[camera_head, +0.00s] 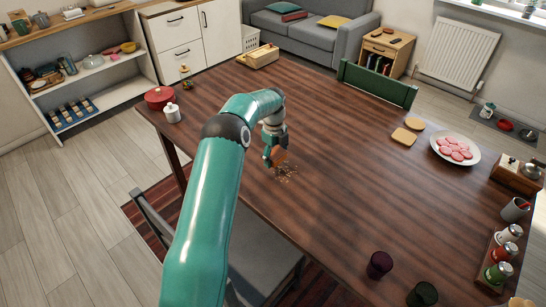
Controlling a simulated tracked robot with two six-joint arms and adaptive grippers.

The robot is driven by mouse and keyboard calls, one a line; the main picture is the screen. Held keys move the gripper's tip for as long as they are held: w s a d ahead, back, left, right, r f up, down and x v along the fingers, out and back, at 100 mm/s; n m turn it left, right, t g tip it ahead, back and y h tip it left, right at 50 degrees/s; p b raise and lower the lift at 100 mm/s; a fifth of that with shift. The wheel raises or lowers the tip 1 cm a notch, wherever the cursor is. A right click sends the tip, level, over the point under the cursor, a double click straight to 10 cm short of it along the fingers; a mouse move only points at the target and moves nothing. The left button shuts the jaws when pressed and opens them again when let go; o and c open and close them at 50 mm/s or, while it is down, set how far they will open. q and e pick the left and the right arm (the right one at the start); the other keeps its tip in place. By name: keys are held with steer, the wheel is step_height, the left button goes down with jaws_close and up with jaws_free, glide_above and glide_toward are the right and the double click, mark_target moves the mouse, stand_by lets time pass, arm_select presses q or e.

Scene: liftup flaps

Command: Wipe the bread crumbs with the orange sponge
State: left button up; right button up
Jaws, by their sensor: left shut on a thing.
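Bread crumbs (284,174) lie in a small scattered patch on the dark wooden table (350,190), near its left middle. My left gripper (274,158) is low over the table at the edge of this patch. It is shut on the orange sponge (279,156), which shows only in part between and beside the fingers. The sponge is just behind the crumbs in the picture; I cannot tell whether it touches the table. My right gripper is not in view.
A red pot (159,97) and a white jar (172,113) stand at the table's left end. A plate (470,150) of pink slices, bread slices (404,136) and a spice rack (490,262) are on the right. Dark cups (380,264) stand near the front edge. The table's middle is clear.

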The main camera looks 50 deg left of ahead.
arm_select(q)
steer(key=shift+r+p, duration=0.3)
steer(key=shift+r, duration=0.55)
steer(key=shift+r+p, duration=1.1)
steer(key=shift+r, duration=0.4)
